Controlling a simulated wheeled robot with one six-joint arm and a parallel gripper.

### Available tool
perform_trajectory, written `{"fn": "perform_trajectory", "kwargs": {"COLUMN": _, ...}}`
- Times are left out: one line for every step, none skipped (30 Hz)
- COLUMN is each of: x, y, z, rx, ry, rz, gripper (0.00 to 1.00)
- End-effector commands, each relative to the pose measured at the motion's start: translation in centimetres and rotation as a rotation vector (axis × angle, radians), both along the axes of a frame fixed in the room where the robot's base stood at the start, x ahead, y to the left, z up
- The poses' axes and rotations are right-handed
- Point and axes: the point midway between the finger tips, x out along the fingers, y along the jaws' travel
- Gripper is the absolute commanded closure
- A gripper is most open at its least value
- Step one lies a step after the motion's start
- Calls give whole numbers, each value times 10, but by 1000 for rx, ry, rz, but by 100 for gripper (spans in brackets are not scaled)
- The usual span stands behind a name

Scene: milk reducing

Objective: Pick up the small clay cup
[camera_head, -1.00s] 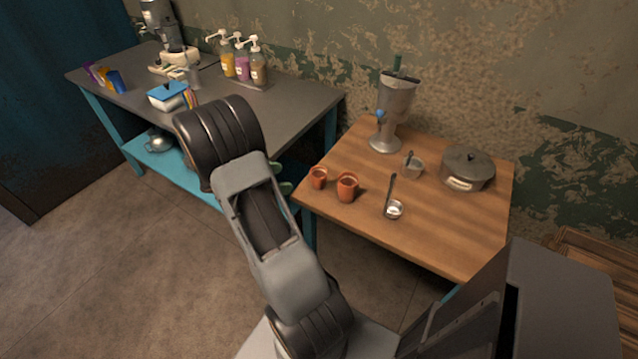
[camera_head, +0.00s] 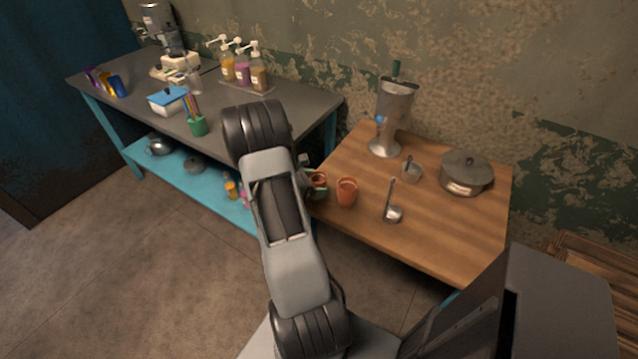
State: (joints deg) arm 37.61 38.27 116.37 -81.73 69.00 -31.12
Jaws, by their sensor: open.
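Two clay cups stand on the wooden table (camera_head: 430,235) near its left corner. The small clay cup (camera_head: 319,180) is the left one, and the larger clay cup (camera_head: 347,191) stands just right of it. My gripper (camera_head: 317,188) is at the small cup, with its fingers showing around the cup's left side and below it. The gripper is open. My arm hides part of the gripper, and I cannot tell whether a finger touches the cup.
A ladle (camera_head: 393,213), a small metal cup (camera_head: 411,170), a lidded pot (camera_head: 466,173) and a tall metal dispenser (camera_head: 391,115) stand on the same table. The grey counter (camera_head: 290,112) with bottles is at the left. The table's front is clear.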

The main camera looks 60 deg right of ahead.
Motion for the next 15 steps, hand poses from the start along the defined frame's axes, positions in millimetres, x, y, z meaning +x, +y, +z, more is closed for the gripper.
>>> {"fn": "perform_trajectory", "kwargs": {"x": -3, "y": -3, "z": -1, "rx": 1, "ry": -1, "rz": -2, "gripper": 13}}
{"fn": "perform_trajectory", "kwargs": {"x": -4, "y": -5, "z": -2, "rx": 0, "ry": -1, "rz": -1, "gripper": 13}}
{"fn": "perform_trajectory", "kwargs": {"x": -4, "y": -6, "z": -3, "rx": 0, "ry": -1, "rz": 0, "gripper": 13}}
{"fn": "perform_trajectory", "kwargs": {"x": -5, "y": -7, "z": -3, "rx": 0, "ry": -2, "rz": 0, "gripper": 13}}
{"fn": "perform_trajectory", "kwargs": {"x": -5, "y": -7, "z": -4, "rx": 0, "ry": -2, "rz": 0, "gripper": 13}}
{"fn": "perform_trajectory", "kwargs": {"x": -5, "y": -8, "z": -4, "rx": 0, "ry": -2, "rz": 0, "gripper": 13}}
{"fn": "perform_trajectory", "kwargs": {"x": -5, "y": -8, "z": -4, "rx": 0, "ry": -2, "rz": 0, "gripper": 13}}
{"fn": "perform_trajectory", "kwargs": {"x": -5, "y": -8, "z": -4, "rx": 0, "ry": -2, "rz": 0, "gripper": 13}}
{"fn": "perform_trajectory", "kwargs": {"x": -5, "y": -7, "z": -4, "rx": 0, "ry": -2, "rz": 0, "gripper": 13}}
{"fn": "perform_trajectory", "kwargs": {"x": -5, "y": -7, "z": -4, "rx": 0, "ry": -2, "rz": 0, "gripper": 13}}
{"fn": "perform_trajectory", "kwargs": {"x": -5, "y": -7, "z": -4, "rx": 0, "ry": -2, "rz": 0, "gripper": 13}}
{"fn": "perform_trajectory", "kwargs": {"x": -5, "y": -7, "z": -4, "rx": 0, "ry": -2, "rz": 0, "gripper": 16}}
{"fn": "perform_trajectory", "kwargs": {"x": -5, "y": -7, "z": -4, "rx": 0, "ry": -2, "rz": 0, "gripper": 19}}
{"fn": "perform_trajectory", "kwargs": {"x": -5, "y": -7, "z": -4, "rx": 0, "ry": -2, "rz": 0, "gripper": 22}}
{"fn": "perform_trajectory", "kwargs": {"x": -5, "y": -7, "z": -4, "rx": 0, "ry": -2, "rz": 0, "gripper": 25}}
